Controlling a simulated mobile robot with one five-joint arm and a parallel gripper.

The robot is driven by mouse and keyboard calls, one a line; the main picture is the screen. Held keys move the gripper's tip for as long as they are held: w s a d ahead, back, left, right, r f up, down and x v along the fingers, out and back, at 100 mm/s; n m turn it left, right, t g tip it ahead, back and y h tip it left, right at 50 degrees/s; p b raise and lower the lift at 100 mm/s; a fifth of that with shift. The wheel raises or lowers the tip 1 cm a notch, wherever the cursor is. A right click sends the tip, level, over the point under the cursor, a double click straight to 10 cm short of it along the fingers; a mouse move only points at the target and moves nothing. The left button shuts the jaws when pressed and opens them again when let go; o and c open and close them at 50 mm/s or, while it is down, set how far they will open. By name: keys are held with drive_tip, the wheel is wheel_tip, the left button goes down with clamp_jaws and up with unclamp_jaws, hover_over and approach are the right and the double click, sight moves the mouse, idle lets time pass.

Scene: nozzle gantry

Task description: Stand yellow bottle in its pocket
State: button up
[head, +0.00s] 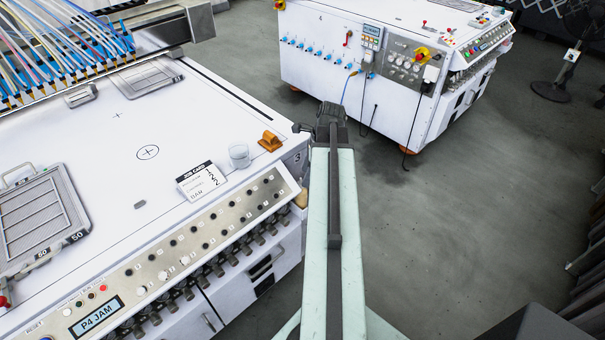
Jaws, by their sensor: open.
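I cannot make out a yellow bottle or its pocket in the head view. My gripper (331,108) is at the far end of my pale green arm, over the grey floor just right of the white machine's corner. It is small and dark here, and I see nothing held in it. An orange object (270,141) sits on the white machine top (180,125) near its right corner. A small tan object (301,198) shows at that machine's right edge, partly cut off by my arm.
A clear cup (239,155) and a job card (201,181) stand near the front edge of the machine top. A second white machine (400,60) stands beyond.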

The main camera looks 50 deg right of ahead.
drive_tip(key=p+v, duration=0.2)
drive_tip(key=v, duration=0.2)
drive_tip(key=shift+r+p, duration=0.2)
drive_tip(key=shift+p, duration=0.1)
idle(2.1)
